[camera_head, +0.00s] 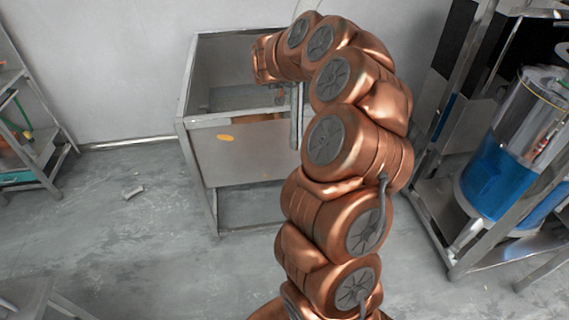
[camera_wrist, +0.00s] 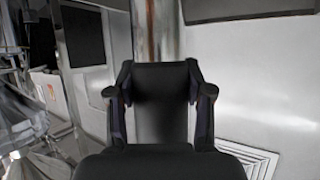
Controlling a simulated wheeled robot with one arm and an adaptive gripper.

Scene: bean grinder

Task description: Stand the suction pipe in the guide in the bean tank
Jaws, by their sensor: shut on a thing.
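The bean tank (camera_head: 240,157) is an open grey metal box on legs, behind my arm, with an orange mark on its front. My gripper (camera_wrist: 160,75) is shut on the suction pipe (camera_wrist: 155,28), a shiny upright metal tube in the wrist view. In the head view my arm hides the gripper. A thin upright grey tube (camera_head: 297,118), apparently the pipe, crosses the tank's front rim near its right end. I cannot tell its depth relative to the front wall. The guide cannot be made out, and the pipe's lower end is not clear.
A metal frame with a clear cylinder of blue contents (camera_head: 505,165) stands at the right. A shelf rack (camera_head: 30,150) stands at the left. A small grey piece (camera_head: 133,192) lies on the floor. The floor left of the tank is mostly free.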

